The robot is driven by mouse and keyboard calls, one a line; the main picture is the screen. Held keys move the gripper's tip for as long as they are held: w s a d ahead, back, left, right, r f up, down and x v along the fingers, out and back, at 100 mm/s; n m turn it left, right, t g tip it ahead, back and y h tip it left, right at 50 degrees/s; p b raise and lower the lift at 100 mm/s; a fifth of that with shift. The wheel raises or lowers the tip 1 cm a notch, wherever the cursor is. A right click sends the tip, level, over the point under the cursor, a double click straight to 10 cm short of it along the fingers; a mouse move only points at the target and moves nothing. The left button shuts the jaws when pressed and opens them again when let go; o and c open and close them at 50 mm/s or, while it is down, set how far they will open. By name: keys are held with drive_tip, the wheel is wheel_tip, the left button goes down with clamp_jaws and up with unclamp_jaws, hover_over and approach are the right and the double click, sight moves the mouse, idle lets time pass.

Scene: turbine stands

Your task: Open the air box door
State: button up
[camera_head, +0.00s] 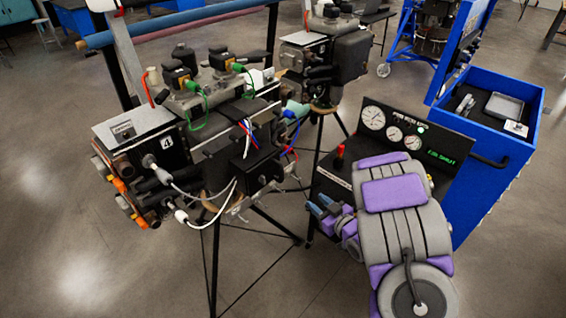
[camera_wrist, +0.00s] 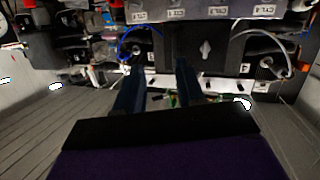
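The air box is not plainly marked. A dark box with round gauges (camera_head: 400,140) stands behind my arm in the head view, and my arm hides part of its front. In the wrist view a black panel (camera_wrist: 225,65) carries a pale diamond-shaped piece (camera_wrist: 206,48), which may be a latch; I cannot tell whether this is the door. My gripper (camera_head: 321,205) has blue fingers that point left, towards the turbine stand. In the wrist view my gripper (camera_wrist: 158,85) is open, with a gap between its fingers and nothing clearly held.
A turbine stand (camera_head: 175,140) with cables and the number 4 stands on thin black legs to the left. A blue cart (camera_head: 490,170) with an open top tray is at the right. Another stand (camera_head: 325,50) is behind. Bare floor lies at the lower left.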

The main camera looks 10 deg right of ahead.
wheel_tip(320, 180, up, 2)
drive_tip(key=s+a+t+y, duration=0.1)
drive_tip(key=a+t+y, duration=0.1)
drive_tip(key=b, duration=0.5)
approach(281, 171)
drive_tip(key=shift+m, duration=0.3)
drive_tip(key=x, duration=0.3)
drive_tip(key=b+x, duration=0.1)
drive_tip(key=x, duration=0.3)
drive_tip(key=f+x, duration=0.1)
drive_tip(key=x, duration=0.2)
drive_tip(key=shift+w+d+b, duration=0.1)
drive_tip(key=shift+w+b, duration=0.25)
drive_tip(key=shift+w, duration=0.1)
drive_tip(key=shift+c, duration=0.3)
clamp_jaws()
